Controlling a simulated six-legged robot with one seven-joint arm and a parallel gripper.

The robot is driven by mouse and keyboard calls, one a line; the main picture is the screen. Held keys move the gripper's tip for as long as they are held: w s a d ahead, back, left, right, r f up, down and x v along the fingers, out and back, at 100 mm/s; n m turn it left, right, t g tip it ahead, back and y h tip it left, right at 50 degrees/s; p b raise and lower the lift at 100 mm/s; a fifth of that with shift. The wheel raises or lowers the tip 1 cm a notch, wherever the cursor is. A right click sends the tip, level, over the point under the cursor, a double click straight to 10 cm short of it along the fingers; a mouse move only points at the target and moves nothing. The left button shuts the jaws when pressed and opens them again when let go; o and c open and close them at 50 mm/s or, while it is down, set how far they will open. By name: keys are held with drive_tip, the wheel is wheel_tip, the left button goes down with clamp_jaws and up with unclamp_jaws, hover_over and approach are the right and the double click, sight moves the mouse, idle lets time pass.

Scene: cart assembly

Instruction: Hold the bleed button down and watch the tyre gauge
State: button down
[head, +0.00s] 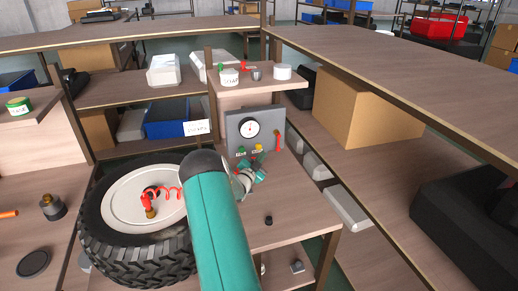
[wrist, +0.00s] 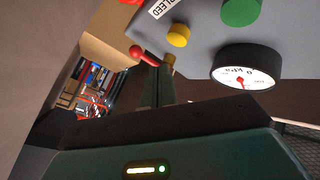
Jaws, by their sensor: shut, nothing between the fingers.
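The grey gauge panel (head: 270,122) stands upright on the bench behind my gripper (head: 258,165). The round white tyre gauge (head: 249,128) is on its face. It also shows in the wrist view (wrist: 245,77), with "0 kPa" and a red needle; the exact reading is too small to tell. A yellow button (wrist: 178,35) sits beside the BLEED label (wrist: 167,8); a green button (wrist: 240,10) is to its right. In the wrist view my gripper (wrist: 160,70) is shut and empty, its tips just below the yellow button and apart from it in the picture. Contact cannot be told.
A red lever (head: 278,140) is at the panel's right side. A tyre (head: 110,255) with a red coiled hose (head: 168,191) lies left of my arm. A small black cap (head: 269,220) lies on the bench. A cardboard box (head: 365,110) stands on the right shelf.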

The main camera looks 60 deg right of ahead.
sight(258, 147)
drive_tip(key=shift+w+d, duration=0.7)
drive_tip(key=shift+d, duration=0.05)
drive_tip(key=shift+w+d, duration=0.1)
idle(1.5)
drive_tip(key=shift+w+d, duration=0.2)
drive_tip(key=shift+w+d, duration=0.35)
drive_tip(key=shift+w, duration=0.05)
idle(5.0)
